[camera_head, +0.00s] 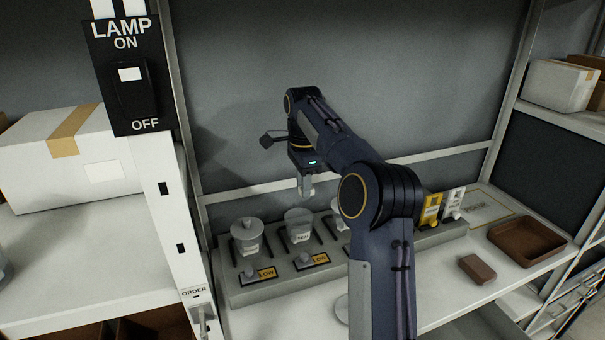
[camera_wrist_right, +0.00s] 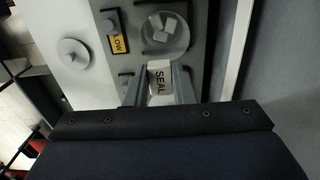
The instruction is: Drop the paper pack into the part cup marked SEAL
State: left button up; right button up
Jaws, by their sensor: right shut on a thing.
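My right gripper (camera_head: 306,190) is shut on a small white paper pack (camera_wrist_right: 160,80), which reads SEAL in the right wrist view. In the head view it hangs above the row of part cups, near the second cup (camera_head: 298,228). That cup looks open; its label is too small to read surely. In the wrist view an open clear cup (camera_wrist_right: 165,36) with white pieces inside lies just beyond the pack; the pack is not seen inside it. The first cup (camera_head: 246,237) has a knobbed lid on. A third cup (camera_head: 336,217) is partly hidden by my arm. My left gripper is not in view.
The cups stand on a grey rack (camera_head: 245,292) with LOW plates in front. A round lid (camera_wrist_right: 73,52) lies on the counter. Yellow (camera_head: 431,209) and white (camera_head: 453,202) labelled items stand at the rack's right. A brown tray (camera_head: 527,243) and brown block (camera_head: 477,268) lie further right.

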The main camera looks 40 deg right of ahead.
jog(key=shift+f, duration=1.25)
jog(key=o, duration=1)
jog(key=shift+o, duration=0.2)
jog(key=shift+r, duration=0.1)
notch_tip(320, 180, up, 8)
jog(key=shift+f, duration=0.2)
